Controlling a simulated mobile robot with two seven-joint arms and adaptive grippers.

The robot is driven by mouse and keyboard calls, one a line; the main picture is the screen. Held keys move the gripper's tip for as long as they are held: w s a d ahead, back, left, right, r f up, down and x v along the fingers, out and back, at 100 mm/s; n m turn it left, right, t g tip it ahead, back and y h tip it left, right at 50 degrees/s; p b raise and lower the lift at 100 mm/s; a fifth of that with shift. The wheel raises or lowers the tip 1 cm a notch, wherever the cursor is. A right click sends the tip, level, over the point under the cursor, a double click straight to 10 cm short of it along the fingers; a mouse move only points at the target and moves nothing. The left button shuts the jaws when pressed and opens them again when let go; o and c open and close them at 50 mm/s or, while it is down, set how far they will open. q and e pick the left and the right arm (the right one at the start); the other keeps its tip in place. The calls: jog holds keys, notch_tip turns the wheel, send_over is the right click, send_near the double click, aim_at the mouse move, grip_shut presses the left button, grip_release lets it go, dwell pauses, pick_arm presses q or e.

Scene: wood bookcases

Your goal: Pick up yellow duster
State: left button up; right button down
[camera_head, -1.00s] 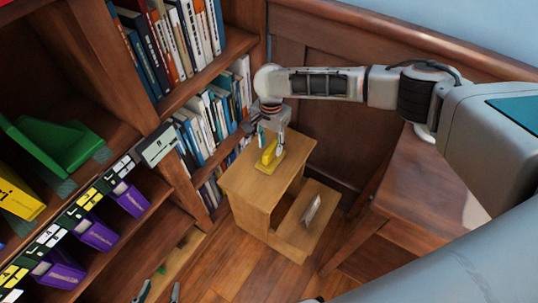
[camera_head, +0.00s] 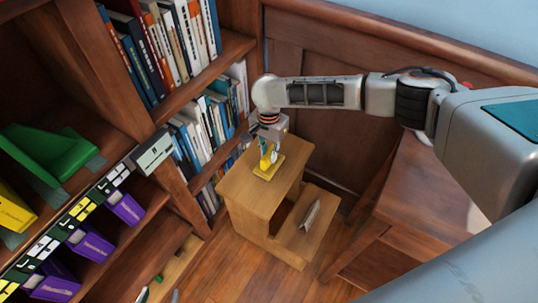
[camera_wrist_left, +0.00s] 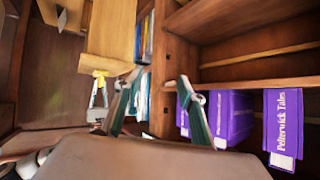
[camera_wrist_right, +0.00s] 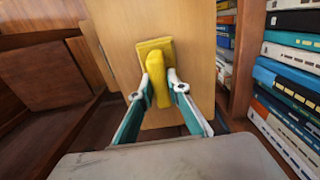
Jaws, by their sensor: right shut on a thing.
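The yellow duster (camera_head: 266,172) has a flat base and a raised handle. It is on top of the wooden step stool (camera_head: 240,182). My right gripper (camera_head: 269,152) comes down from above with its fingers on both sides of the handle. In the right wrist view the duster's handle (camera_wrist_right: 158,82) is between the two fingertips (camera_wrist_right: 160,78), which are shut on it. I cannot tell whether the base touches the stool top. My left gripper (camera_wrist_left: 157,92) is open and empty, apart from the duster; its tips just show at the head view's bottom edge (camera_head: 158,294).
A bookcase with upright books (camera_head: 190,140) stands left of the stool.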

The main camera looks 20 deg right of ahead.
aim_at(268, 151)
jog(key=r, duration=0.1)
jog(key=r+p, duration=0.1)
jog(key=r, duration=0.3)
jog(key=shift+w+p, duration=0.3)
notch_tip(268, 151, up, 3)
jog(key=shift+f+p, duration=0.15)
jog(key=shift+p, duration=0.4)
pick_arm(q)
jog(key=a+p, duration=0.1)
jog(key=p, duration=0.1)
jog(key=s+a+r+p, duration=0.1)
jog(key=p, duration=0.1)
jog(key=shift+a+y+p, duration=0.2)
jog(key=shift+y+p, duration=0.2)
pick_arm(e)
notch_tip(268, 151, up, 12)
jog(key=shift+s, duration=0.25)
